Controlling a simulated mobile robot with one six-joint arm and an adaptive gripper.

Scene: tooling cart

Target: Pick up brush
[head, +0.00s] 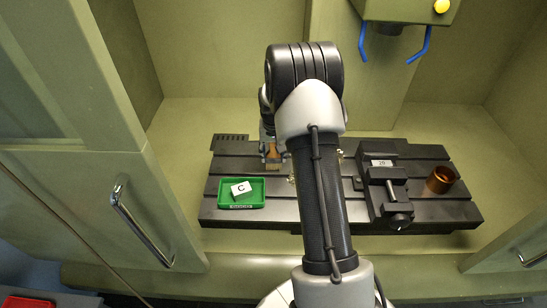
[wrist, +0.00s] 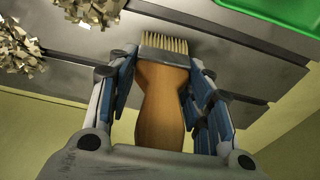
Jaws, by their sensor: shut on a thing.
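The brush has an orange-brown wooden handle, a grey metal band and pale bristles. In the wrist view the brush (wrist: 160,95) lies between the two blue-padded fingers of my gripper (wrist: 161,85), bristles pointing up in the picture. My gripper is shut on the handle. In the head view the brush (head: 273,154) shows small beside my arm, over the left part of the black slotted table. My gripper (head: 270,148) is partly hidden there by my own arm. I cannot tell whether the brush touches the table.
A green tray (head: 255,203) holding a white block marked C (head: 241,188) sits on the slotted table (head: 290,213) at left. A black vise (head: 385,185) and a copper-coloured cylinder (head: 440,179) stand at right. Curled chips (wrist: 18,50) lie near the brush. Blue hooks (head: 419,45) hang above.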

